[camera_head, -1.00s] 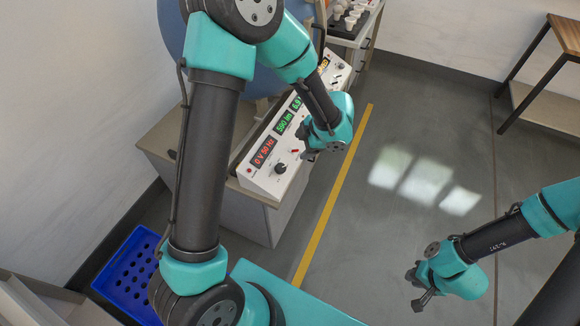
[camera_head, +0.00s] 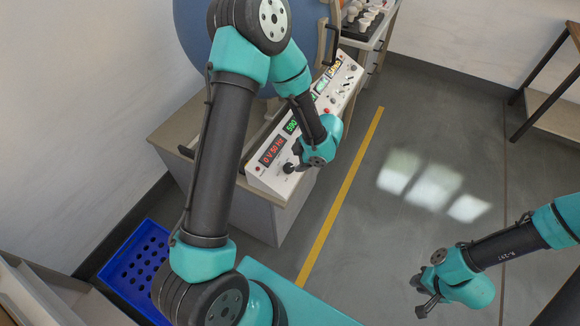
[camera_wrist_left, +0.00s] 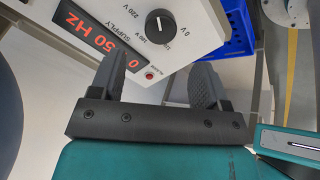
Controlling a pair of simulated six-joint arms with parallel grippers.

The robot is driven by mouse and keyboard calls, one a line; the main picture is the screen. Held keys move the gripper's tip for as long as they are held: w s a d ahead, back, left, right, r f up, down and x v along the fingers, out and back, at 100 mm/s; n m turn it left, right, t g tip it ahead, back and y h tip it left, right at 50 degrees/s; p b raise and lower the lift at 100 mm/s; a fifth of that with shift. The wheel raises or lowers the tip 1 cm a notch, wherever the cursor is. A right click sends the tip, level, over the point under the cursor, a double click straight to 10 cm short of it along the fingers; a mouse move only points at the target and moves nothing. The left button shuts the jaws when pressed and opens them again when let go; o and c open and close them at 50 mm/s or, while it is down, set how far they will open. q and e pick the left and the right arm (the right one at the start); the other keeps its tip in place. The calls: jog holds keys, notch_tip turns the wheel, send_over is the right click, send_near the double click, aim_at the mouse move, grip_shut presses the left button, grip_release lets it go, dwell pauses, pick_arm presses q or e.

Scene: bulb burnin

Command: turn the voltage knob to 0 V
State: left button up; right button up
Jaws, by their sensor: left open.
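The black voltage knob (camera_head: 288,168) is on the near end of the white supply panel (camera_head: 270,180). It shows clearly in the left wrist view (camera_wrist_left: 160,25), with printed voltage marks including 0 V around it. The red display (camera_head: 272,151) beside it reads 0 V 50 Hz. My left gripper (camera_head: 302,166) is just beside the knob in the head view. In the left wrist view its two fingers (camera_wrist_left: 157,76) are apart and empty, with the knob beyond their tips, not between them. My right gripper (camera_head: 424,296) hangs over the floor, far from the panel; its fingers are small.
A small red button or lamp (camera_wrist_left: 150,75) is on the panel near the left fingers. A blue perforated crate (camera_head: 140,270) stands at lower left. White bulbs (camera_head: 362,18) stand on a tray behind. The floor right of the yellow line (camera_head: 340,195) is clear.

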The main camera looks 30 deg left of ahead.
aim_at(290, 167)
pick_arm(q)
jog(key=x, duration=0.7)
jog(key=shift+a+f, duration=0.1)
jog(key=shift+f, duration=0.25)
jog(key=c, duration=0.9)
jog(key=shift+c, duration=0.2)
